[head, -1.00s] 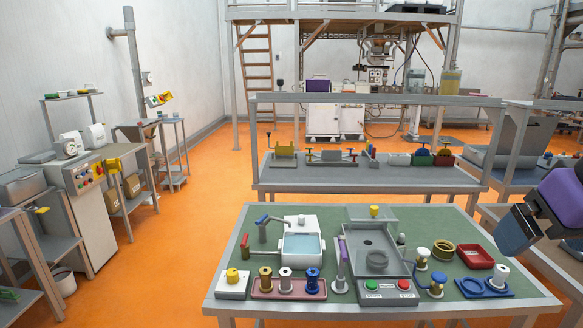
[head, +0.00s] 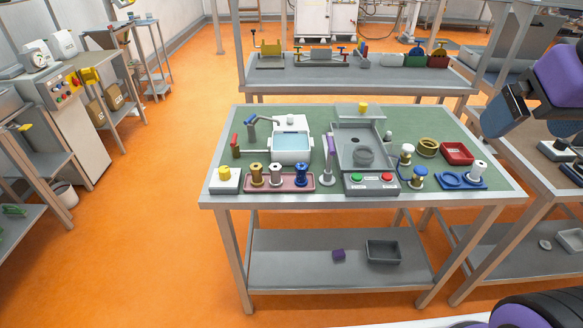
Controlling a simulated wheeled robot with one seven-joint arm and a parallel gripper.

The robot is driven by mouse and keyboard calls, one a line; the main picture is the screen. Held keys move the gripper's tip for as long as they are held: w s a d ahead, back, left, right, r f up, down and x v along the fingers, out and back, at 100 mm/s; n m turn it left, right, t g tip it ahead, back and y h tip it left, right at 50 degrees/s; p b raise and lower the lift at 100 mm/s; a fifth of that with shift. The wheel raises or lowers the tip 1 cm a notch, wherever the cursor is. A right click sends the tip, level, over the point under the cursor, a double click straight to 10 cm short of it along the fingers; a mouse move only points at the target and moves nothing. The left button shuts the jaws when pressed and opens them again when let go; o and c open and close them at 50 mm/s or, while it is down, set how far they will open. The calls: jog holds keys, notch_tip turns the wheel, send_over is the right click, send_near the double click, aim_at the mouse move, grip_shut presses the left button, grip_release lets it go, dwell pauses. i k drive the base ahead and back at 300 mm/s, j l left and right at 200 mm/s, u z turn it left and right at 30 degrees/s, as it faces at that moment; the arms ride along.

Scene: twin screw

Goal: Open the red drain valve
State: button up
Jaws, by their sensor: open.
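A small valve with a red handle (head: 234,140) stands on a brass-coloured body at the left edge of the green-topped table, left of the white basin of water (head: 291,147). The handle looks upright, and nothing touches it. A pipe with a blue handle (head: 251,121) is next to it, behind the basin's left side. My gripper (head: 540,126) is at the right edge of the head view, partly cut off. It appears open and empty, with its grey-blue finger in the air, well to the right of the valve.
A row of bobbins on a pink tray (head: 312,182) and a yellow-button box (head: 225,182) stand at the table's front left. A grey tray unit (head: 345,137) fills the middle. Orange floor (head: 165,240) is clear left of the table. Side table (head: 548,190) stands right.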

aim_at(233, 142)
jog(key=i+j+u, duration=0.25)
jog(key=i+j, duration=0.15)
jog(key=i+j+u, duration=0.3)
jog(key=i+j, duration=0.1)
